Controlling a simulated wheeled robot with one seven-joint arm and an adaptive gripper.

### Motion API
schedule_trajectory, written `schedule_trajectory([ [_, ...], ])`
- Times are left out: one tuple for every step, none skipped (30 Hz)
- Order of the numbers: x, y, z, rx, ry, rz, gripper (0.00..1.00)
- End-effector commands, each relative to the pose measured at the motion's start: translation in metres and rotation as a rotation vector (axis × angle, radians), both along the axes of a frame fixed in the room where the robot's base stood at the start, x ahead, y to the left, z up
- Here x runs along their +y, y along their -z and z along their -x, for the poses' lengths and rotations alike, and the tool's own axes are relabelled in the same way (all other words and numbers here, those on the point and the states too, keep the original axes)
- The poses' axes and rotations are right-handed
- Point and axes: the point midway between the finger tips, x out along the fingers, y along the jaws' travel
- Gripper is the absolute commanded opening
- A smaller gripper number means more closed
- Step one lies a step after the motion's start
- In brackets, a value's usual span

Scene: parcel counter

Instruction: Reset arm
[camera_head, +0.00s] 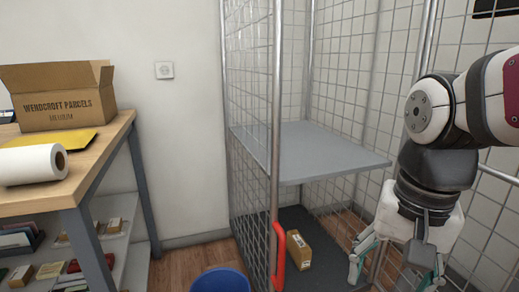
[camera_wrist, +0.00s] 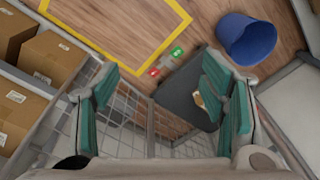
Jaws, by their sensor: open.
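My gripper (camera_head: 396,272) hangs below my bent arm at the right of the head view, fingers pointing down, in front of the cage trolley's right side. In the wrist view its two green-padded fingers (camera_wrist: 160,78) stand wide apart with nothing between them. The gripper is open and empty. I cannot tell how far it is from the cage mesh behind it.
A mesh cage trolley (camera_head: 277,90) has a grey shelf (camera_head: 325,152) and a small parcel (camera_head: 298,250) on its dark base. A blue bin (camera_head: 220,281) stands left of it. A wooden counter (camera_head: 100,150) holds an open carton (camera_head: 62,98). Cartons (camera_wrist: 50,58) show in the wrist view.

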Motion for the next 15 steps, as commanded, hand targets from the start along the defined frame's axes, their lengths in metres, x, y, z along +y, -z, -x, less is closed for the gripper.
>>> schedule_trajectory([
  [0.000, -0.002, 0.023, 0.004, -0.060, 0.008, 0.66],
  [0.000, -0.001, 0.035, 0.012, -0.095, 0.012, 0.66],
  [-0.001, -0.001, 0.051, 0.021, -0.138, 0.017, 0.66],
  [-0.002, 0.000, 0.060, 0.026, -0.168, 0.020, 0.66],
  [-0.002, 0.001, 0.070, 0.032, -0.197, 0.022, 0.66],
  [-0.002, 0.002, 0.082, 0.039, -0.233, 0.024, 0.66],
  [-0.003, 0.004, 0.090, 0.045, -0.259, 0.025, 0.66],
  [-0.003, 0.005, 0.098, 0.047, -0.284, 0.026, 0.66],
  [-0.003, 0.007, 0.108, 0.054, -0.315, 0.027, 0.66],
  [-0.004, 0.008, 0.114, 0.057, -0.336, 0.029, 0.66],
  [-0.004, 0.010, 0.121, 0.062, -0.357, 0.028, 0.66],
  [-0.005, 0.012, 0.129, 0.067, -0.385, 0.029, 0.66],
  [-0.005, 0.013, 0.135, 0.070, -0.404, 0.029, 0.66],
  [-0.005, 0.015, 0.142, 0.074, -0.423, 0.029, 0.66],
  [-0.006, 0.018, 0.149, 0.078, -0.450, 0.029, 0.66],
])
